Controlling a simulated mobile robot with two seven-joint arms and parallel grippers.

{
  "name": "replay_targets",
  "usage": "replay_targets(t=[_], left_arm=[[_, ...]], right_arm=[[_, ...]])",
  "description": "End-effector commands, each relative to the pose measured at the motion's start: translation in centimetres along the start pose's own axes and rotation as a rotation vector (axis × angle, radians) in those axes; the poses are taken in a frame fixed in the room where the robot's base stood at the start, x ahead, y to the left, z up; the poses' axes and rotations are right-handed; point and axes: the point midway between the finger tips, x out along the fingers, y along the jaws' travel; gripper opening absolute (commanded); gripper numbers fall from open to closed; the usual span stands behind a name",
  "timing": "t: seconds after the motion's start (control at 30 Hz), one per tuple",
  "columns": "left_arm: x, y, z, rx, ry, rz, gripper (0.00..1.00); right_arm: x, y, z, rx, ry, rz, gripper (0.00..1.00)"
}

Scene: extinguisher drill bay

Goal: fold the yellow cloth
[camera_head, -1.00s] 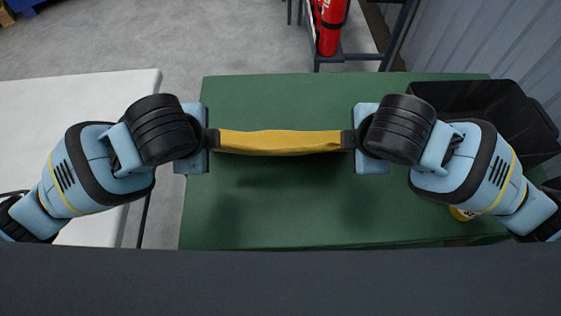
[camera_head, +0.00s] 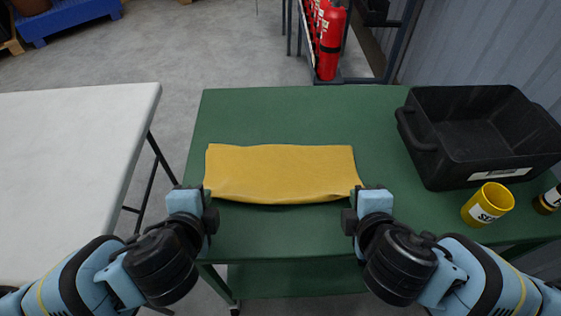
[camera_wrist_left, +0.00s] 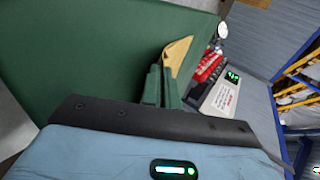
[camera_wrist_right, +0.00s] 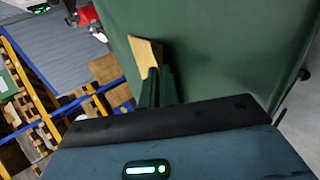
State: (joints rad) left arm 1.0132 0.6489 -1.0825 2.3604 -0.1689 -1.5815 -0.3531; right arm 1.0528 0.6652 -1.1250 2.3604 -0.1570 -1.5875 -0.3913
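The yellow cloth (camera_head: 280,172) lies as a wide rectangle on the green table (camera_head: 290,110), its near edge slightly bowed and shadowed beneath. My left gripper (camera_head: 209,212) is at its near left corner and my right gripper (camera_head: 352,212) at its near right corner. In the left wrist view the cloth (camera_wrist_left: 178,54) comes out at the tips of my close-set fingers (camera_wrist_left: 162,72). In the right wrist view the cloth (camera_wrist_right: 145,54) also meets the fingertips (camera_wrist_right: 155,74). Both grippers look shut on the cloth; the exact pinch is hidden.
A black bin (camera_head: 480,130) stands at the table's right, with a yellow mug (camera_head: 488,204) in front and a dark bottle (camera_head: 549,199) beside it. A white table (camera_head: 70,160) is at left across a gap. Red extinguishers (camera_head: 329,42) stand behind. The far green tabletop is clear.

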Motion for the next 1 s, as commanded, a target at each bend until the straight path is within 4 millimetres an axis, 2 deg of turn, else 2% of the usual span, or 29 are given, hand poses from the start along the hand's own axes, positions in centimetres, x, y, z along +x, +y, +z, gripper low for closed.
replay_targets(t=[0.27, 0.3, 0.5, 0.57, 0.83, 1.0], left_arm=[[0.00, 0.01, 0.01, 0.000, 0.000, -0.004, 0.00], [0.00, 0.01, 0.02, 0.000, 0.000, -0.003, 0.07], [0.00, 0.02, 0.02, 0.000, 0.000, -0.003, 0.34], [0.01, 0.02, 0.02, 0.000, 0.000, -0.003, 0.40], [-0.06, -0.07, 0.01, -0.001, 0.000, -0.003, 0.40], [-0.63, -0.85, -0.03, -0.002, 0.000, -0.003, 0.40]], right_arm=[[0.00, -0.01, 0.01, 0.000, 0.000, 0.003, 0.00], [0.00, -0.01, 0.01, 0.000, 0.000, 0.003, 0.08], [0.00, -0.01, 0.01, 0.000, 0.000, 0.003, 0.34], [0.00, -0.01, 0.01, 0.000, 0.000, 0.003, 0.40], [-0.06, 0.08, 0.00, 0.000, 0.000, 0.002, 0.40], [-0.63, 0.89, 0.03, 0.001, 0.000, 0.004, 0.40]])
